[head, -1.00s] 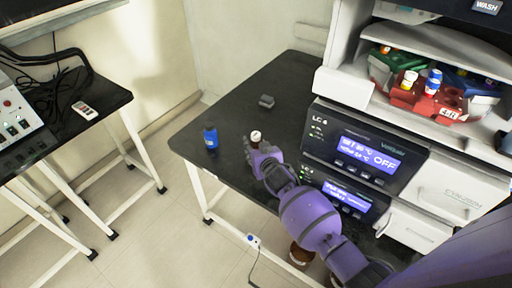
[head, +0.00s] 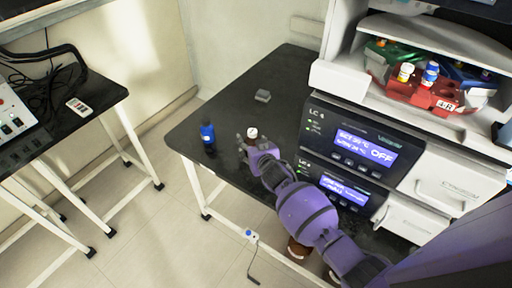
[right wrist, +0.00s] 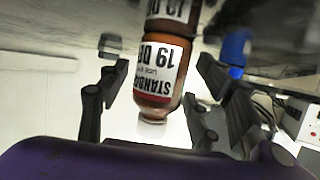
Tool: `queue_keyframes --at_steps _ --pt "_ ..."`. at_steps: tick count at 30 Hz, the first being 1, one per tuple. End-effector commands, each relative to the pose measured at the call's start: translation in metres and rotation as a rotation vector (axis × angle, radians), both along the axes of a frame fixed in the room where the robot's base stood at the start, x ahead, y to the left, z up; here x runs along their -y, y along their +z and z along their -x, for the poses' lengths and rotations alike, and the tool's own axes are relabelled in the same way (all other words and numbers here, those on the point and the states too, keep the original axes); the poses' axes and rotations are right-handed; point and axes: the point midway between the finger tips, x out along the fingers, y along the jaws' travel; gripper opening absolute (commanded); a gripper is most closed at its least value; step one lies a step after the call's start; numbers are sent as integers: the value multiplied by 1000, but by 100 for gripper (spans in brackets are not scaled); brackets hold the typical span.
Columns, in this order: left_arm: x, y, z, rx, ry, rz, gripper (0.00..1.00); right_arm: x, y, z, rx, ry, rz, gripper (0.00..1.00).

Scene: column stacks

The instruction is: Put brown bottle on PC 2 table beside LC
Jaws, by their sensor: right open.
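The brown bottle (head: 252,135) with a white cap stands on the black table (head: 230,108), left of the LC unit (head: 350,150). My right gripper (head: 246,148) is open at the bottle, with its fingers either side of it. In the right wrist view the bottle (right wrist: 164,65) appears upside down, with a white label, between the spread fingers (right wrist: 155,105). I see gaps between the fingers and the bottle there. My left gripper is not in view.
A blue bottle (head: 208,136) stands left of the brown one near the table edge. A small grey object (head: 263,96) lies behind. A red rack (head: 420,92) with vials sits on the LC stack. Another table (head: 95,95) stands at left. Brown bottles (head: 298,250) show below my arm.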

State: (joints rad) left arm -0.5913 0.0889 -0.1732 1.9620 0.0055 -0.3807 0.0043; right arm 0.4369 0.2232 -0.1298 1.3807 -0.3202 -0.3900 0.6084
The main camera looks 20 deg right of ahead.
Motion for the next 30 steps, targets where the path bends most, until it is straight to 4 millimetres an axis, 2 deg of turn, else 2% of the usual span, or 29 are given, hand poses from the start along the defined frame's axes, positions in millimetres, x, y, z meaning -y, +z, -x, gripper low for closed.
queue_keyframes --at_steps 5,12,18,23,30 --pt "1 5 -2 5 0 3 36 0 15 24 5 0 -1 59" --pt "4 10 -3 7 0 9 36 0 34 73 3 0 -1 59" --pt "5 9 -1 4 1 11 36 -1 45 101 3 -1 -2 59" --pt "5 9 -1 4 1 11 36 -1 49 109 3 0 -1 59" --pt "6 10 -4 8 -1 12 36 -1 49 110 2 0 0 59"
